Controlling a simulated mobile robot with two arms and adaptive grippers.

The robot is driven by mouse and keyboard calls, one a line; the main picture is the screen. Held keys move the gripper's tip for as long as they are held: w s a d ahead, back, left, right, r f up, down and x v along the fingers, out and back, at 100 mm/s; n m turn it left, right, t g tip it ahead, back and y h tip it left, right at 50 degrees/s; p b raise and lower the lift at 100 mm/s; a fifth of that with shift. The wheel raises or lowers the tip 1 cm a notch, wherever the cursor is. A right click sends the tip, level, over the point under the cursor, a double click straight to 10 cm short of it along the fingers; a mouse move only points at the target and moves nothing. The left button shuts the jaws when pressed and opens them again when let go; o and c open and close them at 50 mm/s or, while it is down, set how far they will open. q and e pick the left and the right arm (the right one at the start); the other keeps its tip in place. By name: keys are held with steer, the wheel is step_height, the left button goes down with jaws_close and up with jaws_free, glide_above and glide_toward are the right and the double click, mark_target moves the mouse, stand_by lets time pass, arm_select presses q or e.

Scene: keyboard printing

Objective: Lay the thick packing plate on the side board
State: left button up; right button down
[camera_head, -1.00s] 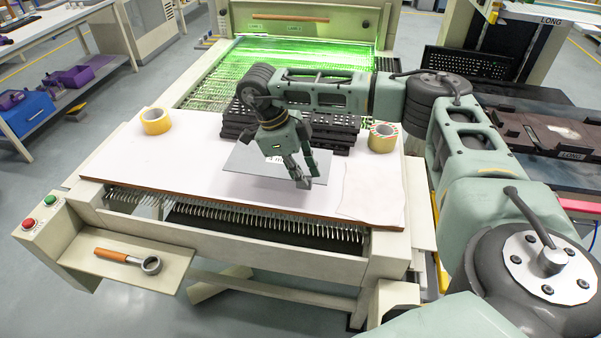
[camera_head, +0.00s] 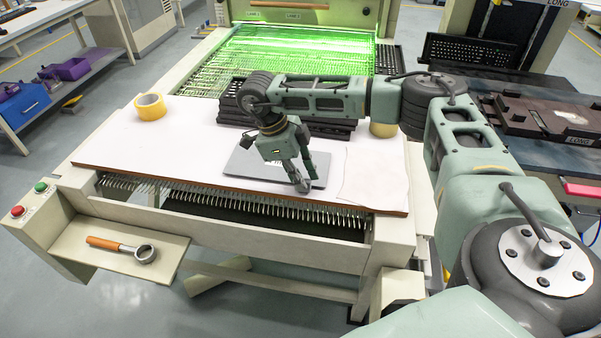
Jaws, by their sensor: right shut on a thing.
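A flat grey plate (camera_head: 246,166) is over the front middle of a large white board with a brown edge (camera_head: 125,150). My right gripper (camera_head: 303,186) is at the plate's right part, pointing down, and is shut on it. The gripper's fingers hide part of the plate. I cannot tell whether the plate touches the white surface or is held just above it. My left gripper is not in view.
Dark stacked frames (camera_head: 330,128) and a second roll (camera_head: 383,129), partly hidden by my arm, are at the back. A white sheet (camera_head: 376,172) lies at the right.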

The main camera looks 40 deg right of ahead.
steer(key=shift+f, duration=0.3)
stand_by(0.8)
steer(key=c, duration=1.7)
jaws_free()
steer(key=shift+r+p, duration=2.4)
steer(key=shift+r, duration=1.15)
